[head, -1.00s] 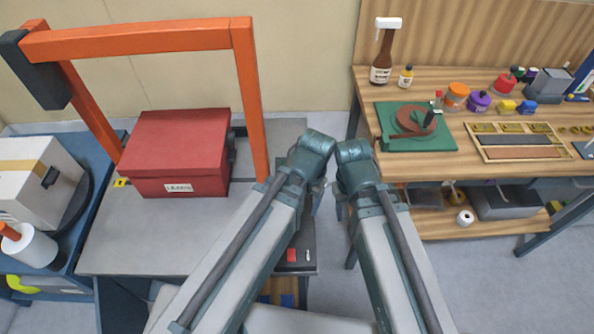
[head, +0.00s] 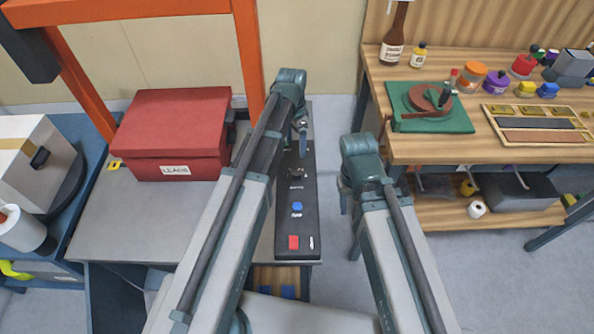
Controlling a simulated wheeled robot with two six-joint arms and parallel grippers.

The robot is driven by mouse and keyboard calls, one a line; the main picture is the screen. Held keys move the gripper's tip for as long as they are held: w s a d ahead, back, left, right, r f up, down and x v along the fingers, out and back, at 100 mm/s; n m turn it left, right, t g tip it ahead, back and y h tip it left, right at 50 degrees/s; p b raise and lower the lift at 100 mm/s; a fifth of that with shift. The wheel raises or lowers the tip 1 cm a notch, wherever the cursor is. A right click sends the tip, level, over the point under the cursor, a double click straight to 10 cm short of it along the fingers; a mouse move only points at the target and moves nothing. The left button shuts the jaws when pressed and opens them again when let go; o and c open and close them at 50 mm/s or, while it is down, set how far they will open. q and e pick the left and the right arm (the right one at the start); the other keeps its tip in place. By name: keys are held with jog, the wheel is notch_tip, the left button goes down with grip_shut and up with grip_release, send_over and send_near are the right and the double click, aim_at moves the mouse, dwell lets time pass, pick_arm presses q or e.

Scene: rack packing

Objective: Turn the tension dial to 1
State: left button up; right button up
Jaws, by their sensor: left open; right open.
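The black control panel (head: 297,235) runs along the right edge of the grey machine table. A dark dial knob (head: 295,173) is on its upper half, with small white markings beside it that are too small to read. My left gripper (head: 302,132) is open and points down over the far end of the panel, beyond the dial and apart from it. Its arm hides part of the panel's left side. My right gripper (head: 344,205) is open, empty and to the right of the panel, over the gap beside the workbench.
A blue button (head: 297,208) and a red switch (head: 293,242) sit on the panel nearer me. A red box (head: 175,135) stands on the machine table (head: 130,230) under the orange arch (head: 245,50). The wooden workbench (head: 425,148) with bottles and trays is at right.

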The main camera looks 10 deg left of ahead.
aim_at(297, 171)
pick_arm(q)
jog(key=f+b, duration=0.7)
jog(key=f, duration=0.1)
jog(key=f+b, duration=0.4)
jog(key=shift+s+d+f+b, duration=0.15)
jog(key=shift+s+d+b, duration=0.1)
jog(key=shift+d+b, duration=0.05)
grip_shut()
